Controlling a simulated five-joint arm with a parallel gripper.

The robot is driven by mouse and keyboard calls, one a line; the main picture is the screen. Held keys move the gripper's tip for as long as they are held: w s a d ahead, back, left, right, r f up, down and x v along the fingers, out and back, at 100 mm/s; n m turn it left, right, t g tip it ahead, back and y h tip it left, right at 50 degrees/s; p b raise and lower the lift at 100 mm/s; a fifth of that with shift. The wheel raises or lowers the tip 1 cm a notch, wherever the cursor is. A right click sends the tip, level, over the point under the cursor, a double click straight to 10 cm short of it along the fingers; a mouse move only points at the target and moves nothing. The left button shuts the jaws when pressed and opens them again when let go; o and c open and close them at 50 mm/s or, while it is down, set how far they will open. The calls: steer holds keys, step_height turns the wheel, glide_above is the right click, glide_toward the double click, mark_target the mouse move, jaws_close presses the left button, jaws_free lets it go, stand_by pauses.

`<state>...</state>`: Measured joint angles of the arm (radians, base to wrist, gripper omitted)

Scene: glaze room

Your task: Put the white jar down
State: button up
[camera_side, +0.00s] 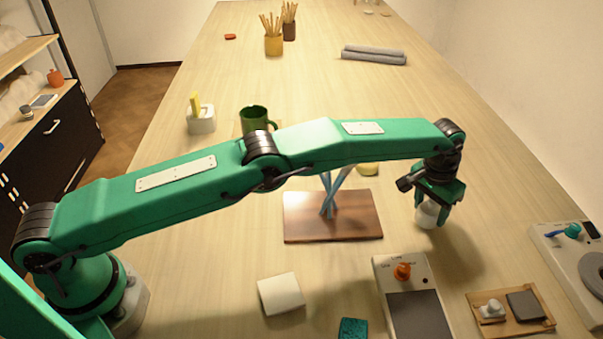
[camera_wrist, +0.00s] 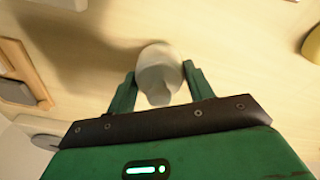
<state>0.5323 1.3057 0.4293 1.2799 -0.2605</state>
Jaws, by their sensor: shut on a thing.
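The white jar (camera_side: 427,215) is between the fingers of my gripper (camera_side: 439,208), at the right of the table in the side view. My gripper points down and is shut on the jar, partly covering it. In the wrist view the jar (camera_wrist: 158,72) sits between the two green fingertips (camera_wrist: 160,78), with pale tabletop behind it and a dark shadow to its left. I cannot tell whether its base touches the table.
A brown wooden board (camera_side: 300,225) with a blue crossed stand (camera_side: 328,195) is left of the jar. A device with an orange knob (camera_side: 403,272) and a small wooden tray (camera_side: 485,325) are nearer the camera. A green mug (camera_side: 254,118) stands farther back. Bare table surrounds the jar.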

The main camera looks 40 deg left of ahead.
mark_target(425, 209)
steer(key=shift+f, duration=0.25)
steer(key=shift+f, duration=0.15)
steer(key=o, duration=1.3)
steer(key=shift+c, duration=0.2)
step_height(425, 209, up, 12)
steer(key=s, duration=0.1)
steer(key=shift+s+a, duration=0.15)
steer(key=shift+a, duration=0.25)
